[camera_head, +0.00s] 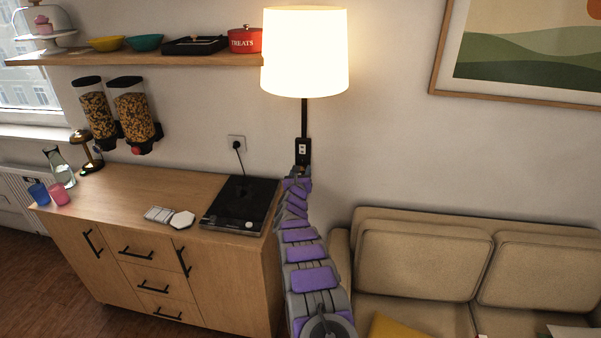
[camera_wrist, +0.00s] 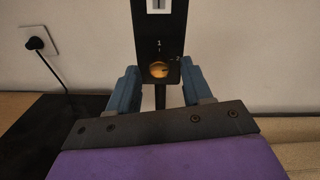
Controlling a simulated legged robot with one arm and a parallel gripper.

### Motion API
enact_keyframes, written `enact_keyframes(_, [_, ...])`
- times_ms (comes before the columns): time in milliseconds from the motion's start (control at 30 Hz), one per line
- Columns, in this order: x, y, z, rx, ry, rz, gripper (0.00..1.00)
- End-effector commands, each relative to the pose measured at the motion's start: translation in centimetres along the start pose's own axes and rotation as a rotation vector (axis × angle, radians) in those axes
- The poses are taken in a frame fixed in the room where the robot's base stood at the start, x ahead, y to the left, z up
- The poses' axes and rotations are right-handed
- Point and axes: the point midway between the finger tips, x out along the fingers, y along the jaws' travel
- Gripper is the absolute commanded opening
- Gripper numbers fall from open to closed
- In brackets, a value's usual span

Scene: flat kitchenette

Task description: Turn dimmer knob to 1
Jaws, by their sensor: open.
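The dimmer knob (camera_wrist: 155,70) is a small round amber knob on a black upright panel (camera_wrist: 145,35), seen in the wrist view. A "1" is marked above the knob and what looks like a "2" to its upper right. The knob's face is too small to read its setting surely. A white switch (camera_wrist: 159,5) sits above it. My gripper (camera_wrist: 159,67) is open, with one blue-grey finger on each side of the knob. Gaps show between fingers and knob. In the head view, my gripper (camera_head: 302,172) is just below the panel (camera_head: 302,149) and hides the knob.
A beige sofa (camera_head: 425,260) stands at right. The wall beside the panel is clear.

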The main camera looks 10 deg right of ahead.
Motion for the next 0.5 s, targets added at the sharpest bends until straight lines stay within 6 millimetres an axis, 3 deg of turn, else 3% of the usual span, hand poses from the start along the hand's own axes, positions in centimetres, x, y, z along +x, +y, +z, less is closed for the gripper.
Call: enact_keyframes(500, [0.96,0.23,0.1,0.005,-0.002,0.008,0.5])
